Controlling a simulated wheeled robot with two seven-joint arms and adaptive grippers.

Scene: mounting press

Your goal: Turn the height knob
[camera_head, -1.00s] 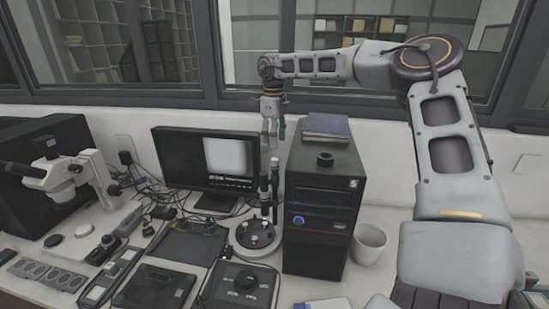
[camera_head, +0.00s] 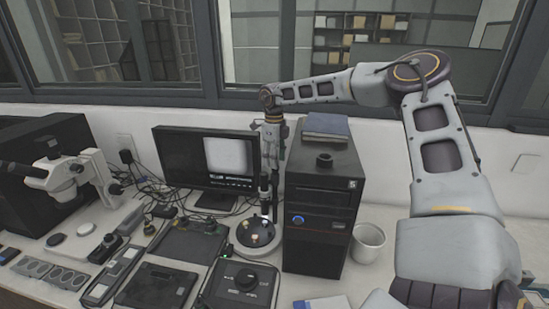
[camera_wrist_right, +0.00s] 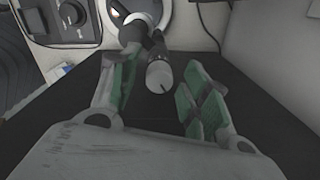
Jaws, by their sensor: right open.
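A slim dark vertical post (camera_head: 264,196) rises from a round black stand (camera_head: 246,239) between the monitor and the computer tower. In the right wrist view, a short grey cylindrical end piece (camera_wrist_right: 159,76) shows on the post. I cannot tell for certain which part is the height knob. My right gripper (camera_head: 271,158) is at the upper part of the post, pointing down. In the wrist view its green-padded fingers (camera_wrist_right: 158,92) are apart, one on each side of the grey end piece, with visible gaps. My left gripper is not in view.
The black computer tower (camera_head: 325,215) stands close on the right, with a blue book (camera_head: 327,124) on top. The monitor (camera_head: 178,161) is close on the left. A control box with a dial (camera_head: 240,286) and a white mug (camera_head: 368,243) stand nearby.

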